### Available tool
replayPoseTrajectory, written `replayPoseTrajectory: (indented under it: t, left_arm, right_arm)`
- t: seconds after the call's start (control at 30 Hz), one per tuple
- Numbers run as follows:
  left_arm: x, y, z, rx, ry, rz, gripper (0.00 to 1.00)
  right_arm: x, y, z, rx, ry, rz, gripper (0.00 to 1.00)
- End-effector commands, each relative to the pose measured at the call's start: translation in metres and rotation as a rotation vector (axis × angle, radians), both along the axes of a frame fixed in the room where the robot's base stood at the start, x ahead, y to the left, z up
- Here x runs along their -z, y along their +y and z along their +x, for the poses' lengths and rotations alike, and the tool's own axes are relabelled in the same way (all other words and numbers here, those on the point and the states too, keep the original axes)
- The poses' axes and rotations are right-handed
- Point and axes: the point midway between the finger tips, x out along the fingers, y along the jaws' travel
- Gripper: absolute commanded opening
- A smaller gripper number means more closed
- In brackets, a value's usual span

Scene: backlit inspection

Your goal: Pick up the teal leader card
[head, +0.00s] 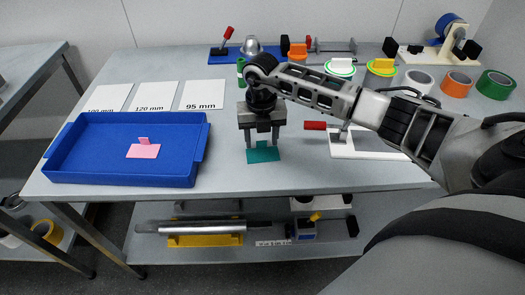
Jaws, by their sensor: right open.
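The teal leader card (263,155) lies flat on the grey table near its front edge. A small upright teal tab stands on it, between the fingers. My right gripper (262,144) is directly above the card, pointing down, with its two fingers apart on either side of the tab. I cannot tell whether the fingertips touch the card. Part of the card's back is hidden behind the fingers. My left gripper is not in view.
A blue tray (60,165) with a pink tabbed card (143,151) stands to the left. White cards labelled in mm lie behind it. A red-handled white fixture (375,150) is to the right. Tape rolls (456,84) and tools line the back. A lower shelf holds a roller (190,227).

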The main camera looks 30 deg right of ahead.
Motion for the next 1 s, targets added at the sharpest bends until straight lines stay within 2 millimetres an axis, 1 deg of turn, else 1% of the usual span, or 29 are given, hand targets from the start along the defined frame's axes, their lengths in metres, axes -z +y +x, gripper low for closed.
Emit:
replayPoseTrajectory:
  t: [0.07,0.17,0.2,0.23,0.53,0.67,0.77,0.87,0.97,1.0]
  left_arm:
    - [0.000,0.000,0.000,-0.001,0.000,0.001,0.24]
    - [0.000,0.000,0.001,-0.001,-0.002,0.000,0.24]
    - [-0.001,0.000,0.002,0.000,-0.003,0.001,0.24]
    - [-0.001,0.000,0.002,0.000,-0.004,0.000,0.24]
    - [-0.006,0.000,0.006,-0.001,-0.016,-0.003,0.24]
    - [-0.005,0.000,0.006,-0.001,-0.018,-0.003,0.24]
    - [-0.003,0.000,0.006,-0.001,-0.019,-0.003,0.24]
    - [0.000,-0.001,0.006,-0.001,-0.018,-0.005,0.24]
    - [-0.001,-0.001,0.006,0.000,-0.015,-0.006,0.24]
    - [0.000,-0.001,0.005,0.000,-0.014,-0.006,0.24]
  right_arm:
    - [0.000,0.000,0.000,0.000,0.000,0.000,0.51]
    - [0.000,0.000,0.000,0.000,0.000,0.000,0.26]
    - [0.000,0.000,0.000,0.000,0.000,0.000,0.15]
    - [0.000,0.000,0.000,0.000,0.000,0.000,0.12]
    - [-0.001,0.000,0.000,0.000,0.000,0.000,0.12]
    - [-0.005,0.000,0.000,-0.001,-0.002,-0.001,0.12]
    - [-0.014,-0.001,0.001,-0.001,-0.003,-0.001,0.12]
    - [-0.028,-0.001,0.001,-0.001,-0.005,0.000,0.12]
    - [-0.048,0.011,-0.008,-0.006,-0.004,0.000,0.12]
    - [-0.057,0.017,-0.013,-0.007,-0.006,-0.001,0.12]
